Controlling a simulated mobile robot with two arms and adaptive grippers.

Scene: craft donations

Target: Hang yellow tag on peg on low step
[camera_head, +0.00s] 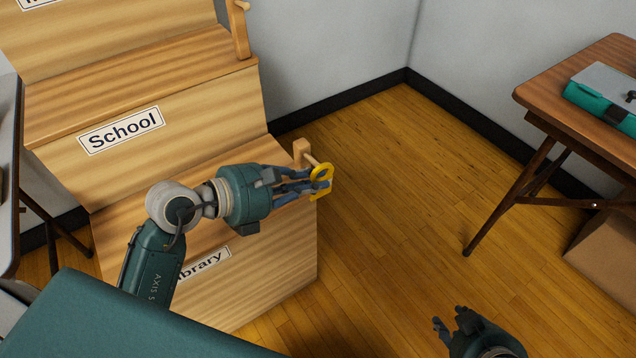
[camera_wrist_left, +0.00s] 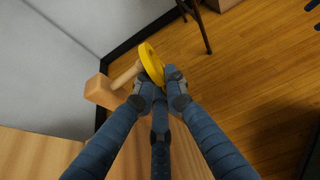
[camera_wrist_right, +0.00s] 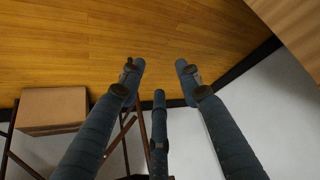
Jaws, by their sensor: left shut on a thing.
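My left gripper (camera_head: 318,184) is shut on the yellow tag (camera_head: 328,187), which has a ring-shaped upper part. The tag also shows between the fingertips in the left wrist view (camera_wrist_left: 152,66). The low step (camera_head: 285,262), with a label partly reading "Library", lies below the gripper. A wooden peg (camera_head: 311,160) sticks out from a small post at the step's right end. The peg's tip is at or very near the tag's ring (camera_wrist_left: 126,75); I cannot tell whether it passes through. My right gripper (camera_head: 448,318) is open and empty over the floor (camera_wrist_right: 160,70).
The "School" step (camera_head: 190,118) rises behind the low step, with another wooden post (camera_head: 239,30) at its right end. A wooden table (camera_head: 580,85) with a teal and grey case (camera_head: 602,97) stands at right, a cardboard box (camera_head: 610,235) beneath. The floor between is clear.

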